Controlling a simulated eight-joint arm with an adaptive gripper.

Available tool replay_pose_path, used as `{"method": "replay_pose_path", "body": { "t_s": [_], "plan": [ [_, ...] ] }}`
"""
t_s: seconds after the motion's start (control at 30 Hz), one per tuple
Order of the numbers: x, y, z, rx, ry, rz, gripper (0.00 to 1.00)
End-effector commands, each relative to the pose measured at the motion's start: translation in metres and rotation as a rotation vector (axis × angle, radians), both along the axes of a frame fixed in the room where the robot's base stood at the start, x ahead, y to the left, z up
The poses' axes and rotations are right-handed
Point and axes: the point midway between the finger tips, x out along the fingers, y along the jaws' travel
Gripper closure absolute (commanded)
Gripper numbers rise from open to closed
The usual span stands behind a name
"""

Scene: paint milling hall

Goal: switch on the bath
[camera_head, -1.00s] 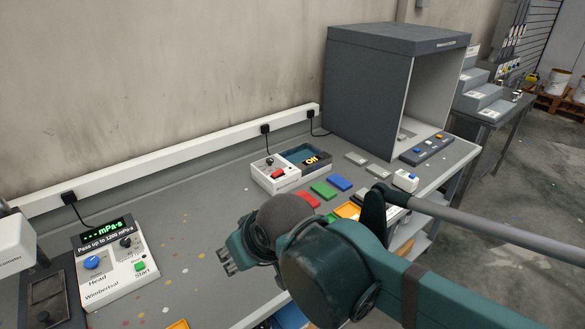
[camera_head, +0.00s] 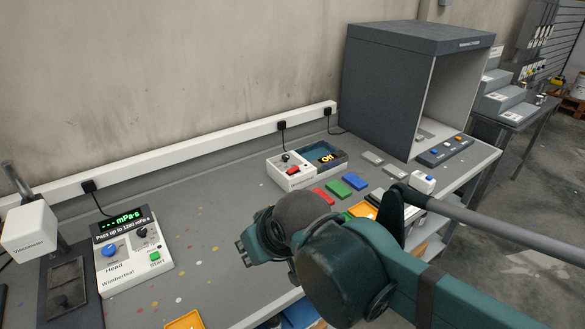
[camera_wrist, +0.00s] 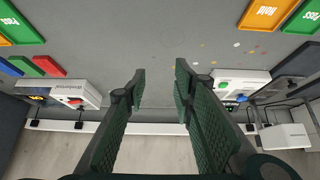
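The bath looks to be the white box (camera_head: 290,172) with a black knob, a red switch (camera_head: 293,170) and a dark blue part whose orange display reads "Off" (camera_head: 327,157). It stands on the grey bench near the wall. In the wrist view its white box (camera_wrist: 78,95) shows upside down at the left, with the red switch visible. My gripper (camera_head: 243,247) is over the bench, in front of the bath and to its left, apart from it. In the wrist view my gripper (camera_wrist: 158,78) has its fingers spread, with nothing between them.
A white meter (camera_head: 130,262) with a green "mPa·s" display stands at the left, beside a white-headed device (camera_head: 30,232). Red, green (camera_head: 339,188) and blue plates lie before the bath. A dark grey booth (camera_head: 385,90) stands at the right. The mid-left bench is mostly clear.

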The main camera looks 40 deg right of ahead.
Motion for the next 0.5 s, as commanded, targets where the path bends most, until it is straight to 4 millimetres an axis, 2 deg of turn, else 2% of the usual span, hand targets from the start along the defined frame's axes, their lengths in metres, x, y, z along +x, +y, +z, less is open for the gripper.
{"method": "replay_pose_path", "body": {
  "t_s": [0.03, 0.2, 0.5],
  "plan": [
    [0.000, 0.000, 0.001, 0.001, 0.001, -0.002, 0.81],
    [0.004, -0.003, 0.006, 0.006, 0.007, -0.017, 1.00],
    [0.023, -0.013, 0.027, 0.036, 0.038, -0.093, 1.00]
  ]
}}
